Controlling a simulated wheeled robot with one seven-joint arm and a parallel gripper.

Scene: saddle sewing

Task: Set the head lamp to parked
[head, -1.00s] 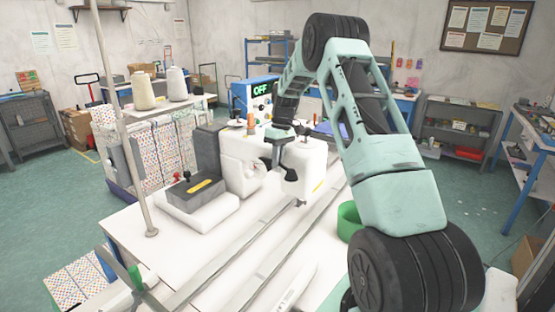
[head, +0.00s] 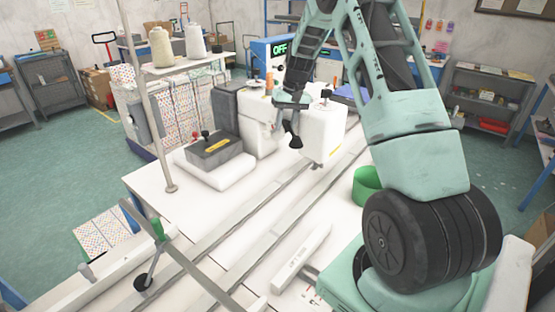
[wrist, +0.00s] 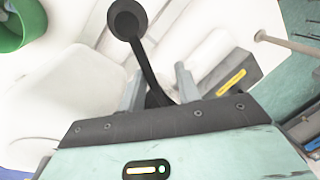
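The head lamp is a black round head on a thin dark stem (wrist: 142,58). In the wrist view it rises between my two grey fingers, its round head (wrist: 127,18) beyond the fingertips. In the head view the lamp head (head: 296,141) hangs in front of the white sewing machine head (head: 322,135). My gripper (wrist: 160,82) is at the lamp's stem. Its fingers stand apart, with visible gaps on both sides of the stem. The lower end of the stem is hidden behind my gripper's dark edge.
A control box (head: 273,62) behind the machine reads OFF. A green round container (head: 367,186) sits on the white table (head: 152,194), which has long rails.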

